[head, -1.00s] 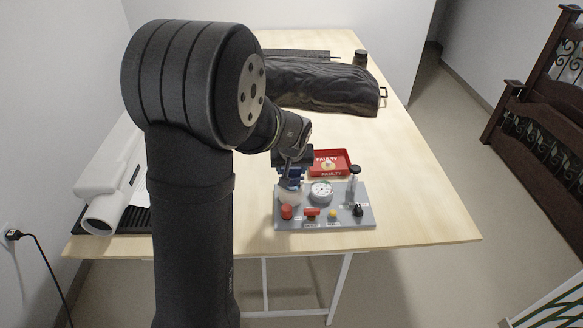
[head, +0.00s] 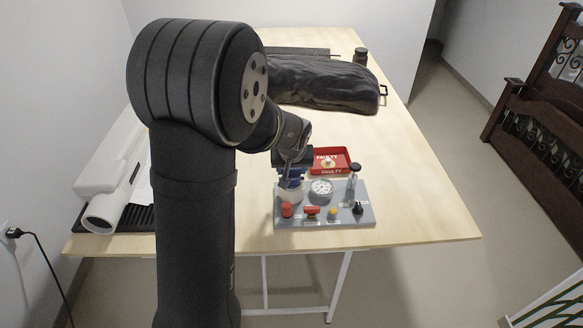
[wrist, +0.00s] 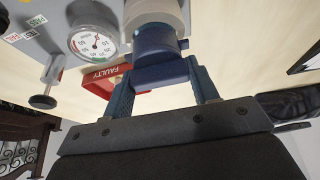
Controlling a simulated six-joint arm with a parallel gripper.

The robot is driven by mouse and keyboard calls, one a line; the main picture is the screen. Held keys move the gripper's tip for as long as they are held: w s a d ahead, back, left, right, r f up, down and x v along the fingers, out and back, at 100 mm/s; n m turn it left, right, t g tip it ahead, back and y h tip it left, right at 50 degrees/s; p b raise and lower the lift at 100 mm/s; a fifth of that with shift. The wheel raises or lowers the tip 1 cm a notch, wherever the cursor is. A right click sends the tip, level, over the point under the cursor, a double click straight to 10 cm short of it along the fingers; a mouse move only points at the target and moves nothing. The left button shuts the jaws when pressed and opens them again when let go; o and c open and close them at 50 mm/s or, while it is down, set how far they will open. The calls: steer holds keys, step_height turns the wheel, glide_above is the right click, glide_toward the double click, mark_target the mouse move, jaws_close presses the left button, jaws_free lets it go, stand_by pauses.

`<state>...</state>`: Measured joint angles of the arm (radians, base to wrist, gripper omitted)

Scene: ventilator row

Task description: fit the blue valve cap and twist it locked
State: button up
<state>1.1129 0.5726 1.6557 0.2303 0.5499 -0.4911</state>
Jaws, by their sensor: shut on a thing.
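My gripper (wrist: 162,72) is shut on the blue valve cap (wrist: 157,42), one finger on each side of it. The cap is against the end of a pale cylindrical port (wrist: 155,12), with no clear gap between them in the wrist view. In the head view the cap (head: 290,183) sits over the pale port (head: 289,196) at the left of the grey panel (head: 345,218). It looks about in line with the port. How deeply it is seated, and whether it is turned, I cannot tell.
A round gauge (head: 321,188) stands just right of the port. A red knob (head: 287,209), red lever (head: 312,211), yellow button (head: 333,213) and black knob (head: 358,208) are nearby. A red FAULTY tray (head: 343,158) lies behind. The table's right side is clear.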

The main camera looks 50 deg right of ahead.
steer(key=shift+f, duration=1.2)
stand_by(1.1)
stand_by(0.5)
steer(key=shift+m+g+h, duration=0.5)
steer(key=shift+m+g, duration=0.1)
steer(key=shift+m, duration=1.5)
steer(key=shift+m, duration=0.4)
steer(key=shift+m+g, duration=1)
steer(key=shift+m, duration=1.1)
steer(key=o, duration=1)
